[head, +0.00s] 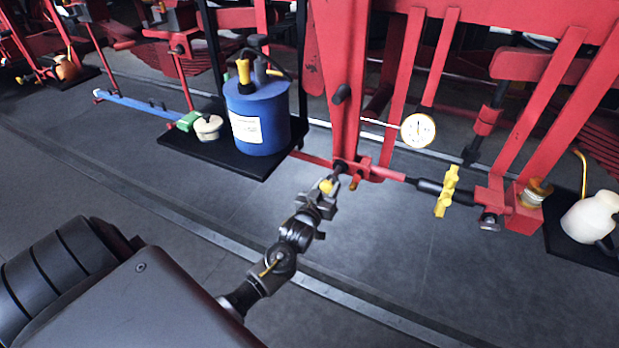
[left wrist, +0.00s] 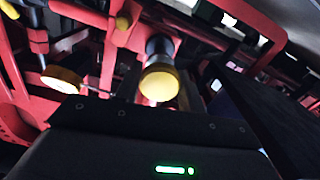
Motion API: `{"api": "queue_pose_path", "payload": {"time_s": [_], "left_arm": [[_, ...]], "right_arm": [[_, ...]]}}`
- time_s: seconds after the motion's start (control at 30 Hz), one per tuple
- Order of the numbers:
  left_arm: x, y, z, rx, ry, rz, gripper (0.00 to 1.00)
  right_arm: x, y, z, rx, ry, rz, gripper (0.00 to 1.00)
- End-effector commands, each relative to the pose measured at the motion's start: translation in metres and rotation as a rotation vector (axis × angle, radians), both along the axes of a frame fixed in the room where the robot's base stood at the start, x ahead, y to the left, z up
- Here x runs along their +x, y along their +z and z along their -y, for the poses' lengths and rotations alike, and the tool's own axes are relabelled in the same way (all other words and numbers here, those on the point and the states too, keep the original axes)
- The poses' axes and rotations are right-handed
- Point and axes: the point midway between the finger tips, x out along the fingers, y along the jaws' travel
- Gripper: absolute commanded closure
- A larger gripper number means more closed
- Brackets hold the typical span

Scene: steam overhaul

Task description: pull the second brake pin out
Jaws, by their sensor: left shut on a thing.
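A pin with a yellow round head (head: 326,186) is at the red brake bracket (head: 378,172), in the middle of the head view. A dark shaft runs from the head toward the bracket; how deep it sits I cannot tell. My left gripper (head: 327,193) is shut on this pin. In the left wrist view the yellow head (left wrist: 158,83) shows large, with its grey shaft (left wrist: 160,47) behind it; the fingertips are hidden there. A small orange piece (head: 355,181) hangs at the bracket, just right of the gripper. My right gripper is not in view.
A yellow handwheel (head: 446,191) is on the rod to the right. A blue can (head: 258,115) stands on a black tray (head: 205,159) at left. A white oil can (head: 592,217) is at far right. The front floor is clear.

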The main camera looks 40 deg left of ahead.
Motion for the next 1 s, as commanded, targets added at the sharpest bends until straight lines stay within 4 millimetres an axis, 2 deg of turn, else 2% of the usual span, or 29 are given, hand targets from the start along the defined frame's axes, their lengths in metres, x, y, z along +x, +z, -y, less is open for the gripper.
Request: {"api": "queue_pose_path", "payload": {"time_s": [0.3, 0.33, 0.5, 0.8, 0.87, 1.0], "left_arm": [[-0.001, -0.003, 0.006, 0.0, -0.007, -0.003, 1.0], [-0.001, -0.003, 0.006, 0.0, -0.007, -0.003, 0.59], [-0.001, -0.002, 0.005, 0.0, -0.007, -0.002, 0.39], [-0.003, -0.001, 0.005, 0.0, -0.006, 0.0, 0.39], [-0.008, -0.002, 0.006, 0.0, -0.006, 0.0, 0.39], [-0.031, -0.003, 0.01, -0.002, -0.005, -0.001, 0.39]], "right_arm": [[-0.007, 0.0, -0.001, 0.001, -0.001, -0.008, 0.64], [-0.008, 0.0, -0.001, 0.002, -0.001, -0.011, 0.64], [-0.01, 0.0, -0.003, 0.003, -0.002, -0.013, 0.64], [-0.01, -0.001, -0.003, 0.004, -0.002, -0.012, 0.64], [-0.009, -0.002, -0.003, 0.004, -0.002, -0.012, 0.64], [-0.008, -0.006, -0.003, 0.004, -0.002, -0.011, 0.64]]}}
